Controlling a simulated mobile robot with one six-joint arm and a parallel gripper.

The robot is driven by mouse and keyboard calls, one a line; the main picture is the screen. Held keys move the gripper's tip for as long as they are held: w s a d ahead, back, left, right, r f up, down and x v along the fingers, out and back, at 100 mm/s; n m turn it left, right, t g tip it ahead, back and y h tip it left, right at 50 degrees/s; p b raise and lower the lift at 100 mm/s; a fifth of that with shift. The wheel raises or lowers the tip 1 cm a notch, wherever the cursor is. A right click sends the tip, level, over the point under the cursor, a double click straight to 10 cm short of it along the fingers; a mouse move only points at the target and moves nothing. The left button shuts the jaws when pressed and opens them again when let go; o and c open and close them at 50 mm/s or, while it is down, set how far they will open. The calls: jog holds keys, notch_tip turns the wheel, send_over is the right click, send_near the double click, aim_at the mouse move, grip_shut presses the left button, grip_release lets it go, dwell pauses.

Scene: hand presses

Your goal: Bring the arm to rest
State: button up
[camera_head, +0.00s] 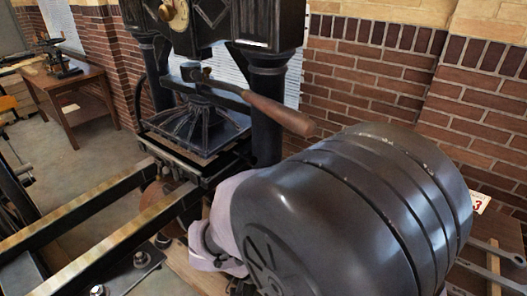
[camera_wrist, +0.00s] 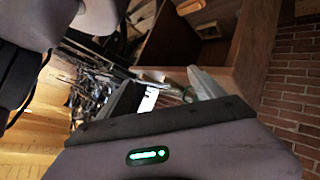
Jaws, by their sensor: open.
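My gripper (camera_wrist: 150,125) shows in the wrist view as a grey housing with a dark edge and a small green light. It is open, and nothing is seen held in it. Its fingertips cannot be made out clearly. Another grey part of my arm fills the upper left of that view. In the head view my arm's large dark rounded joint covers the lower right, with a paler link behind it. My gripper is hidden there. The arm is close in front of the black hand press (camera_head: 267,110), and I cannot tell whether they touch.
The press's wooden handle (camera_head: 280,115) sticks out toward my arm. Its rails (camera_head: 75,215) run to the lower left. A brick wall (camera_head: 370,85) stands behind. A wooden table (camera_head: 75,95) is at the back left, with open floor (camera_head: 70,160) in front of it.

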notch_tip(320, 180, up, 7)
jog(key=s+a+n+t+y+b, duration=0.1)
jog(key=s+n+t+y+b, duration=0.1)
jog(key=n+t+y, duration=0.5)
jog(key=s+y, duration=0.1)
jog(key=y, duration=0.5)
jog(key=shift+a+r, duration=0.2)
jog(key=shift+a, duration=0.2)
